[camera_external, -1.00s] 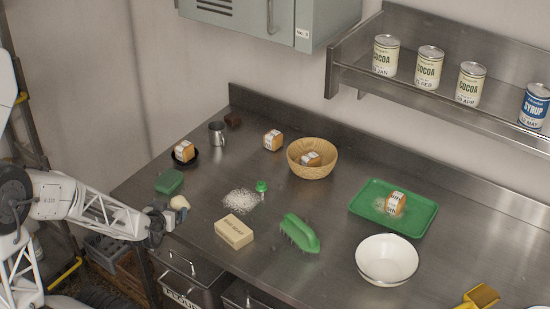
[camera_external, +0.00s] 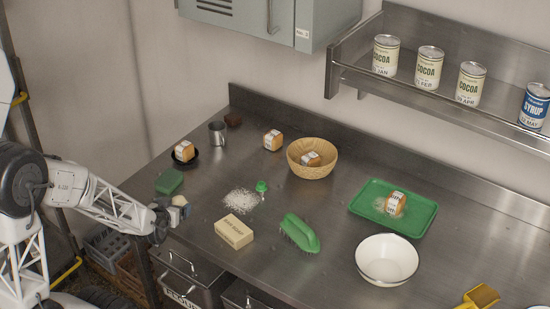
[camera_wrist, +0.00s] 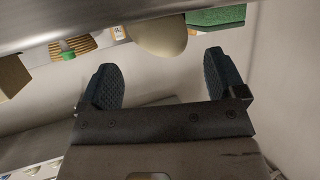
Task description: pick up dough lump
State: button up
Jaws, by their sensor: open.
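The dough lump (camera_external: 180,200) is a small, pale, rounded lump at the left front edge of the steel counter, partly hidden by my gripper. In the wrist view the dough lump (camera_wrist: 158,35) shows large and smooth, just beyond the fingertips and roughly centred between them. My gripper (camera_external: 176,211) is at the counter's front edge, right beside the lump. In the wrist view its two dark ridged fingers (camera_wrist: 160,70) stand wide apart with nothing between them.
A green sponge (camera_external: 169,181) lies just behind the lump. To the right are a flour patch (camera_external: 241,201), a soap-like block (camera_external: 234,232) and a green brush (camera_external: 299,232). Drawers (camera_external: 187,277) hang under the counter edge. Bare steel surrounds the lump's right side.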

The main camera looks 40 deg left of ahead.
aim_at(177, 202)
jog(key=shift+x, duration=2.2)
jog(key=c, duration=1)
jog(key=shift+r, duration=0.1)
jog(key=shift+r, duration=0.9)
jog(key=shift+s+d+r, duration=0.1)
jog(key=shift+s+r, duration=0.2)
jog(key=shift+r, duration=0.5)
jog(key=shift+s+d+r, duration=0.25)
jog(key=shift+s+d, duration=0.4)
jog(key=shift+s, duration=1.8)
jog(key=shift+s+d+r, duration=0.25)
jog(key=shift+s+d, duration=0.45)
jog(key=shift+s, duration=1.75)
jog(key=shift+s+d+r, duration=0.2)
jog(key=shift+s+d, duration=0.45)
jog(key=shift+s, duration=1.75)
jog(key=shift+s, duration=0.15)
